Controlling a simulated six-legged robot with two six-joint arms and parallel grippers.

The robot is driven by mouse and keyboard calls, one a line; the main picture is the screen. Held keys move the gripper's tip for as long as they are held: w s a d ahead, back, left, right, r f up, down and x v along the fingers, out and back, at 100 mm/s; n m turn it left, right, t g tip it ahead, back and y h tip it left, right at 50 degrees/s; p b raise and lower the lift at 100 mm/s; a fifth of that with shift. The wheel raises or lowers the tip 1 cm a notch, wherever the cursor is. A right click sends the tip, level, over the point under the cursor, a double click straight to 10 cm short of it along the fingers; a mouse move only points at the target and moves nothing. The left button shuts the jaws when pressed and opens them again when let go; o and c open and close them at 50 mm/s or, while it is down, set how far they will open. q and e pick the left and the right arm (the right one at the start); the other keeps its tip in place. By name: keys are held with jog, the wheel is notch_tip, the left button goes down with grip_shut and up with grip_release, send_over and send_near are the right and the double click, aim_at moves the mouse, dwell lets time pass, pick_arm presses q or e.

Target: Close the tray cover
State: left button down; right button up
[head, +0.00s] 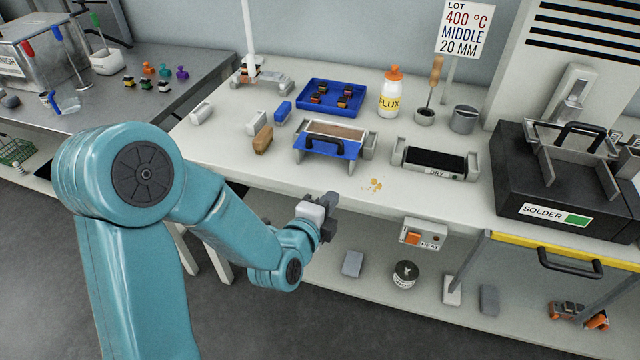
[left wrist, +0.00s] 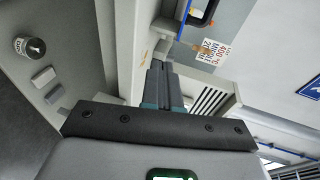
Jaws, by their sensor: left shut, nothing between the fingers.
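The blue tray cover (head: 345,151) with a black handle sits on the front side of a small tray (head: 363,138) on the white bench. The tray's brown inside shows above and behind the cover, so it is not covered there. In the left wrist view a blue edge (left wrist: 184,18) and a dark handle show at the top. My left gripper (head: 328,216) is at the bench's front edge, below and in front of the cover, apart from it. Its fingers are together and empty, and they also show in the left wrist view (left wrist: 163,78). My right gripper is not in view.
A black DRY holder (head: 437,160) stands right of the tray. A blue parts tray (head: 303,100), the flux bottle (head: 390,95) and a brown block (head: 262,140) stand nearby. A HEAT switch box (head: 421,235) hangs under the bench edge. Small yellow bits (head: 376,184) lie before the tray.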

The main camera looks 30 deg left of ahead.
pick_arm(q)
jog(key=s+a+t+y+b, duration=0.1)
jog(key=a+t+y+b, duration=0.15)
jog(key=b, duration=0.45)
pick_arm(e)
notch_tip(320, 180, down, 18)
jog(key=b, duration=0.7)
pick_arm(q)
jog(key=n+t+p, duration=0.1)
jog(key=t+p, duration=0.1)
jog(key=p, duration=0.5)
send_near(327, 138)
jog(key=shift+y, duration=0.35)
jog(key=x, duration=0.5)
jog(key=shift+w+a+f, duration=0.1)
jog(key=shift+f, duration=0.3)
jog(key=shift+w+a+r, duration=0.1)
jog(key=shift+w+a, duration=0.05)
jog(key=shift+w, duration=0.4)
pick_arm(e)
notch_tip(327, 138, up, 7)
pick_arm(q)
jog(key=shift+b, duration=0.3)
